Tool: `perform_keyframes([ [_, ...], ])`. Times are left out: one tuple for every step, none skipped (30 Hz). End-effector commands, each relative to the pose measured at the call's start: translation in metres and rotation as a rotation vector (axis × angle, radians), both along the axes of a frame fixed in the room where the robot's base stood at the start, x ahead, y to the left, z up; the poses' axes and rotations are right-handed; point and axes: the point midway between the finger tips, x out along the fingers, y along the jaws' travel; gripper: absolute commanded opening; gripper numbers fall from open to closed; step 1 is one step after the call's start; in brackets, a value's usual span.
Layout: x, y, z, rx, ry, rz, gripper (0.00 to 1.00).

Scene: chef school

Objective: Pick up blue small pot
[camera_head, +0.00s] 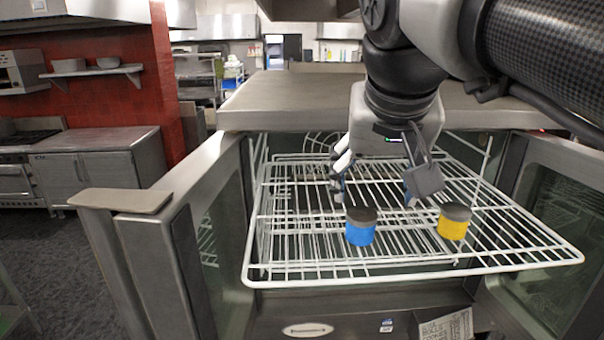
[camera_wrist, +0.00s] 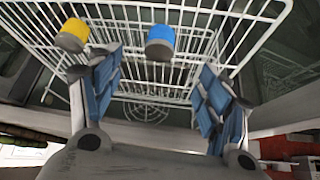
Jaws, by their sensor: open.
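The blue small pot (camera_head: 361,227) has a dark grey top and stands on a white wire rack near its front edge. It also shows in the wrist view (camera_wrist: 160,41), ahead of and between the spread fingers. My gripper (camera_head: 375,188) is open and empty, just behind the blue pot in the head view and apart from it. In the wrist view my gripper (camera_wrist: 158,95) has its blue-padded fingers wide apart. A yellow pot (camera_head: 453,222) with a dark top stands on the rack to the right; the wrist view shows it at upper left (camera_wrist: 73,34).
The wire rack (camera_head: 262,268) sticks out of an oven under a metal top (camera_head: 290,100). An open door (camera_head: 165,240) stands at the left and a glass door (camera_head: 560,225) at the right. Bare rack lies left of the blue pot.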

Motion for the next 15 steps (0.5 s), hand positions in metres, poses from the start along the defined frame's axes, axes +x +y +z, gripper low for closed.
perform_keyframes([
  [0.004, 0.001, 0.016, 0.001, -0.004, -0.005, 0.71],
  [0.005, 0.002, 0.02, 0.002, -0.007, -0.007, 0.71],
  [0.007, 0.002, 0.023, 0.003, -0.008, -0.01, 0.71],
  [0.008, 0.002, 0.023, 0.002, -0.008, -0.012, 0.71],
  [0.01, 0.002, 0.022, 0.002, -0.008, -0.013, 0.71],
  [0.012, 0.001, 0.019, 0.003, -0.008, -0.014, 0.71],
  [0.015, 0.001, 0.015, 0.002, -0.008, -0.015, 0.71],
  [0.017, 0.0, 0.01, 0.003, -0.007, -0.015, 0.71],
  [0.021, -0.001, 0.002, 0.002, -0.006, -0.017, 0.71],
  [0.025, -0.002, -0.004, 0.003, -0.005, -0.017, 0.71],
  [0.028, -0.002, -0.01, 0.002, -0.005, -0.016, 0.71],
  [0.033, -0.003, -0.017, 0.002, -0.006, -0.016, 0.71],
  [0.036, -0.004, -0.023, 0.002, -0.006, -0.016, 0.71],
  [0.04, -0.005, -0.028, 0.002, -0.006, -0.016, 0.71],
  [0.045, -0.006, -0.036, 0.002, -0.006, -0.016, 0.71],
])
